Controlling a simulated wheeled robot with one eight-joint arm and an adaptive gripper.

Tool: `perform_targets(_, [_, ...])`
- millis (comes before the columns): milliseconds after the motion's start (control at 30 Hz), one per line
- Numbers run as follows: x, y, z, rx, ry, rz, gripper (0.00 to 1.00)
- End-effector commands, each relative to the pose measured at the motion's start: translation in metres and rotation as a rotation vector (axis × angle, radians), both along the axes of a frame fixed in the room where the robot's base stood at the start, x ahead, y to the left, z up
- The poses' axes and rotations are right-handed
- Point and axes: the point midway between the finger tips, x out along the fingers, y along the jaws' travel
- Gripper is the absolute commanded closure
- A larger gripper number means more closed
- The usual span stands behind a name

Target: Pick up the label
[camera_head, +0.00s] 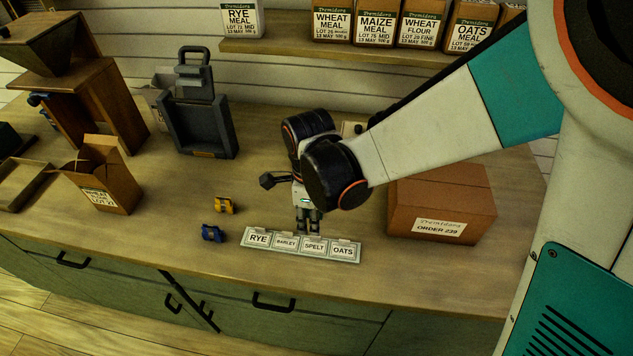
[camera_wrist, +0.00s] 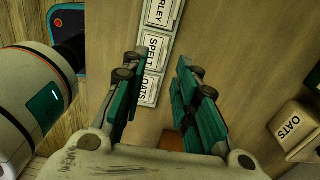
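A pale strip (camera_head: 301,255) lies near the counter's front edge. It bears several white labels: RYE (camera_head: 258,239), BARLEY (camera_head: 286,243), SPELT (camera_head: 314,246) and OATS (camera_head: 343,250). My gripper (camera_head: 308,231) points down just behind the strip, near BARLEY and SPELT. In the wrist view my gripper (camera_wrist: 155,68) is open and empty. SPELT (camera_wrist: 154,52) and OATS (camera_wrist: 148,89) show between the fingers there, and BARLEY is partly cut off at the top. I cannot tell which label the task means.
Yellow (camera_head: 224,205) and blue (camera_head: 212,233) clips lie left of the strip. An open carton (camera_head: 105,185) stands further left, and a closed ORDER 239 carton (camera_head: 440,205) to the right. A grey stand (camera_head: 205,125) is behind. Bare counter lies between the clips and stand.

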Motion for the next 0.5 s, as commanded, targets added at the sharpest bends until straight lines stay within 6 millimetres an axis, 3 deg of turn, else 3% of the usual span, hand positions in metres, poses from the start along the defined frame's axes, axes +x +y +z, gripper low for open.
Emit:
perform_targets(100, [0.000, 0.000, -0.020, 0.000, 0.000, 0.000, 0.72])
perform_targets(367, [0.003, -0.001, -0.032, 0.000, 0.000, 0.000, 0.72])
perform_targets(500, [0.007, -0.002, -0.050, 0.000, -0.001, -0.001, 0.72])
